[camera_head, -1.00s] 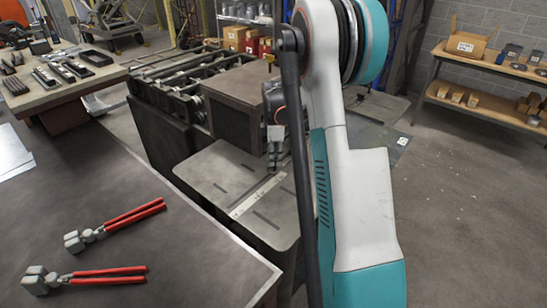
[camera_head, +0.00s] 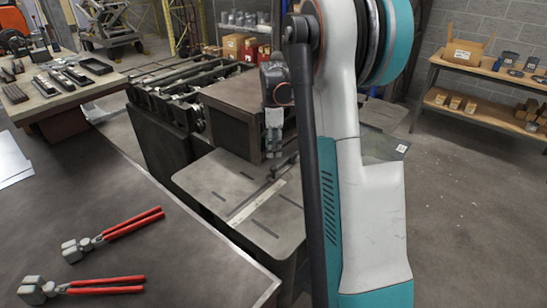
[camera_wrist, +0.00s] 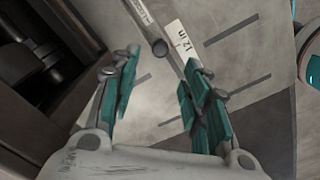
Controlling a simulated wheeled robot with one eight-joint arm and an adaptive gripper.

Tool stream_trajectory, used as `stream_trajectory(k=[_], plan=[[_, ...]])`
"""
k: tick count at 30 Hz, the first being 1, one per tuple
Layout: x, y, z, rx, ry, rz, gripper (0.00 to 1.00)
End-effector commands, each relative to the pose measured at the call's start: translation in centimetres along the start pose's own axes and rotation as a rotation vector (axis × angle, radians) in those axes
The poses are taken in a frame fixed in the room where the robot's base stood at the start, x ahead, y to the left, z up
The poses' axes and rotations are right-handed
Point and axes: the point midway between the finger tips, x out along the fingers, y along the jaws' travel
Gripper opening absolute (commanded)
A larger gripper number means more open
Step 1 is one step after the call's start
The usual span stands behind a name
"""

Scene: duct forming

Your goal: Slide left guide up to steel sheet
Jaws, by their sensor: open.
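My gripper (camera_head: 273,153) hangs over the back part of the machine's grey slotted plate (camera_head: 205,180). In the wrist view its two teal-padded fingers (camera_wrist: 160,78) are spread apart with nothing between the pads. A dark slim bar with a rounded end (camera_head: 284,166), which may be the left guide, lies on the plate just below and right of the gripper. I cannot make out a steel sheet against the plate.
A brown box-shaped housing (camera_head: 230,105) stands close behind the plate. A dark table (camera_head: 130,225) at front left holds two red-handled pliers (camera_head: 120,230) (camera_head: 85,287) and pale flat sheets (camera_head: 12,160). The floor at right is clear before a shelf (camera_head: 490,100).

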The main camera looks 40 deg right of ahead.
Motion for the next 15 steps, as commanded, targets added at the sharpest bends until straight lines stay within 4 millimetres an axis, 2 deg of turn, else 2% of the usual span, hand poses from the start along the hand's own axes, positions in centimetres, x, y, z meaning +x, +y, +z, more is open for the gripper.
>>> stream_trajectory(k=[1,6,15], plan=[[-0.9,-0.1,0.0,0.0,0.0,0.0,0.42],[-2.9,0.0,0.0,0.0,0.0,0.0,0.42],[-3.7,0.0,0.0,0.0,0.0,0.0,0.42]])
